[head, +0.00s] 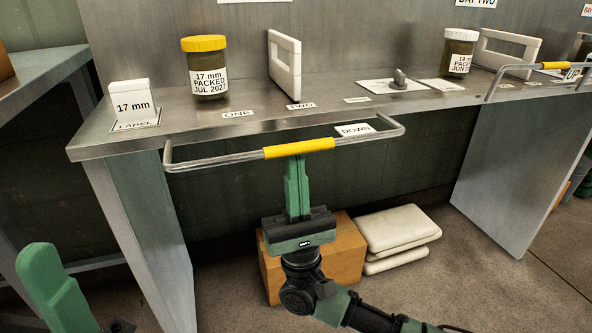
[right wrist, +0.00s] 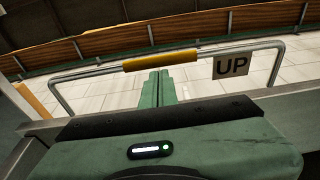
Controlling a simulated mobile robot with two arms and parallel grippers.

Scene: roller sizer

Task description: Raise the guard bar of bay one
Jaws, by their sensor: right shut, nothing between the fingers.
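The guard bar of bay one (head: 220,157) is a metal rail with a yellow grip (head: 298,148). It sticks out in front of the bench edge, low, with a DOWN plate (head: 355,129) showing near its right end. My right gripper (head: 297,160) is shut and empty, its green fingers upright just under the yellow grip. In the right wrist view the fingertips (right wrist: 158,76) reach up close below the grip (right wrist: 160,60); I cannot tell if they touch. An UP plate (right wrist: 232,65) hangs at the bar there. A green link of my left arm shows at lower left; its gripper is out of view.
The metal bench (head: 200,130) holds a yellow-lidded jar (head: 208,80), a 17 mm block (head: 131,103), a white frame (head: 286,66) and a switch-like knob (head: 400,80). Bay two's bar (head: 510,69) is at right. A cardboard box (head: 345,245) and white sacks (head: 398,230) lie below.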

